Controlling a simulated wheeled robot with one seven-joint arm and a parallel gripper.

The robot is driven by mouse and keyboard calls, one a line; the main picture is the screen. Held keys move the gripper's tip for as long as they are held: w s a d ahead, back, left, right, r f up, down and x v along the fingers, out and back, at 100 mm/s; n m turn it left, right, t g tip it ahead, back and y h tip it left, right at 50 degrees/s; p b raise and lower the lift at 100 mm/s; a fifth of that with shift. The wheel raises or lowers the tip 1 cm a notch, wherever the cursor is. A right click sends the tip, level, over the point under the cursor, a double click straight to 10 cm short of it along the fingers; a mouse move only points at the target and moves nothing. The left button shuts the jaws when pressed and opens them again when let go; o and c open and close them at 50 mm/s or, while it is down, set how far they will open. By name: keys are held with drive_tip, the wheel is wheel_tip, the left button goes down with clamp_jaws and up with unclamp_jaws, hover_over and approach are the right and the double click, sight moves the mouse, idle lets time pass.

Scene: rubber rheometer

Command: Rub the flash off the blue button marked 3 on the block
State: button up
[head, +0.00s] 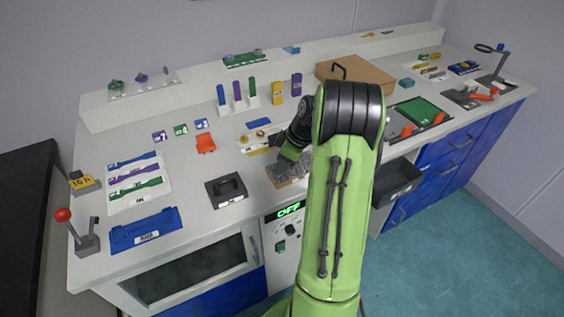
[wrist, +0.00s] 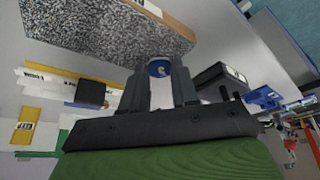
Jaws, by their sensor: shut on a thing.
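My gripper (wrist: 160,85) is shut on a small round blue button (wrist: 158,68) with a pale mark on its face; the mark is too small to read surely. The block (wrist: 110,28) has a speckled grey rough face and a brown side, and lies right beside the held button in the wrist view. I cannot tell whether button and block touch. In the head view the block (head: 276,173) sits near the counter's front edge, with my gripper (head: 292,160) over it. My arm hides part of the block there, and the button does not show.
A black box-like holder (head: 227,190) stands left of the block. An orange piece (head: 205,143) and small labelled pieces lie behind it. A brown box (head: 357,76) and a green plate (head: 418,111) lie to the right. The front counter edge is close to the block.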

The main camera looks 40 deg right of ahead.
drive_tip(key=shift+f+b, duration=0.35)
drive_tip(key=shift+f, duration=0.1)
idle(0.9)
